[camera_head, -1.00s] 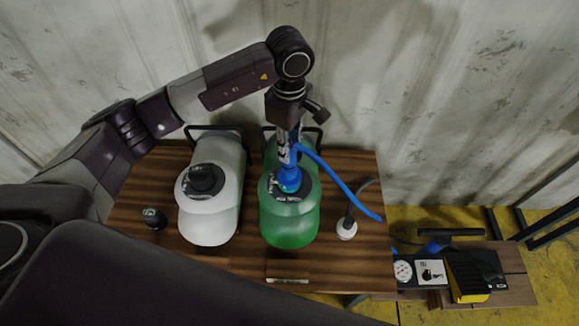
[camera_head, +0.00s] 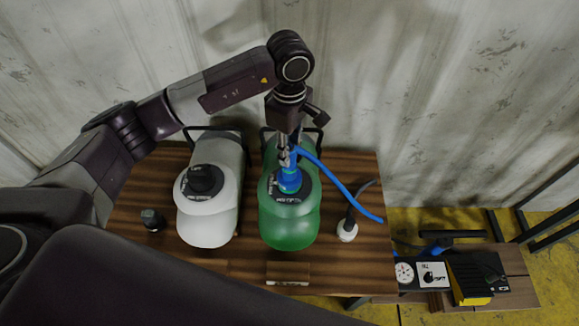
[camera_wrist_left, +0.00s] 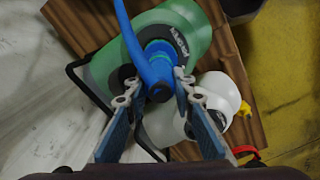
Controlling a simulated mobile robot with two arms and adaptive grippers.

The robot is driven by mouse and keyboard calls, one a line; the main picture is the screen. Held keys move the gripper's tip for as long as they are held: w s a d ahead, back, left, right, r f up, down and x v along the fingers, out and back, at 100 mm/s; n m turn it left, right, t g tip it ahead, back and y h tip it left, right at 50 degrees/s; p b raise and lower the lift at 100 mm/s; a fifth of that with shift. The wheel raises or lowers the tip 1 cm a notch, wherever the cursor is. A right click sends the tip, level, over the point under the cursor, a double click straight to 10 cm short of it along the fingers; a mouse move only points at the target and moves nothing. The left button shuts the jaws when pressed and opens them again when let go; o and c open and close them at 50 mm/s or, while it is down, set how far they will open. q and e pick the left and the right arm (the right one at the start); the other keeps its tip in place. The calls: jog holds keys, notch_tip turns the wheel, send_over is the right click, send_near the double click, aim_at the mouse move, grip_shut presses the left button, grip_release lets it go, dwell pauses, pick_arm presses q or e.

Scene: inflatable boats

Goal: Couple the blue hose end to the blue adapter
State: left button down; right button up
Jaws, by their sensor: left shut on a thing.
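The green tank (camera_head: 290,222) stands on the wooden table with a dark collar around its top. The blue adapter (camera_head: 289,181) sits upright in that collar. My left gripper (camera_head: 286,158) is above the adapter, shut on the blue hose end (camera_wrist_left: 158,82). In the left wrist view its fingertips (camera_wrist_left: 158,88) are on both sides of the hose end. The hose end is over the adapter, which shows as a lighter blue ring (camera_wrist_left: 160,48); whether they are joined I cannot tell. The blue hose (camera_head: 340,186) runs off to the right. My right gripper is not in view.
A white tank (camera_head: 208,222) with a black cap stands left of the green one. A small dark cap (camera_head: 152,219) and a white round piece with a dark tube (camera_head: 347,231) lie on the table (camera_head: 240,268). A lower board at right holds a black and yellow pump (camera_head: 470,280).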

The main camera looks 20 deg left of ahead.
pick_arm(q)
jog(key=c, duration=1.6)
grip_release()
jog(key=shift+r, duration=0.1)
notch_tip(320, 180, up, 12)
jog(key=shift+f, duration=0.1)
